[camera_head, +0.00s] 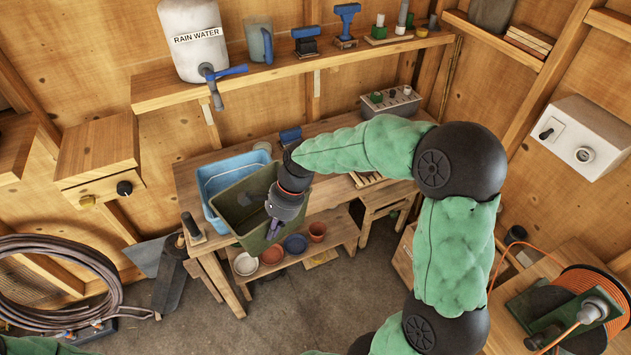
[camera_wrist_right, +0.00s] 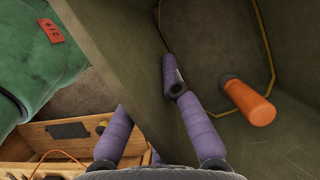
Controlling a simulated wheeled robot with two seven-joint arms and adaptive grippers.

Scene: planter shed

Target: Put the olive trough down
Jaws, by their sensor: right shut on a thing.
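The olive trough (camera_head: 237,199) is a deep, dark green open box at the front edge of the workbench, overlapping the blue tub in the head view. My right gripper (camera_head: 272,228) is shut on its right-hand wall. In the right wrist view the purple fingers (camera_wrist_right: 150,112) straddle the wall of the olive trough (camera_wrist_right: 118,60), one inside and one outside. An orange cylinder (camera_wrist_right: 250,103) lies inside the trough. I cannot tell whether the trough's underside touches anything. My left gripper is out of view.
The blue tub (camera_head: 211,174) stands on the workbench (camera_head: 330,125) directly behind and left of the trough. A dark upright cylinder (camera_head: 191,226) is at the bench's left front. Small pots, including a blue one (camera_head: 295,244), sit on the lower shelf. Bare floor (camera_head: 270,310) lies in front.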

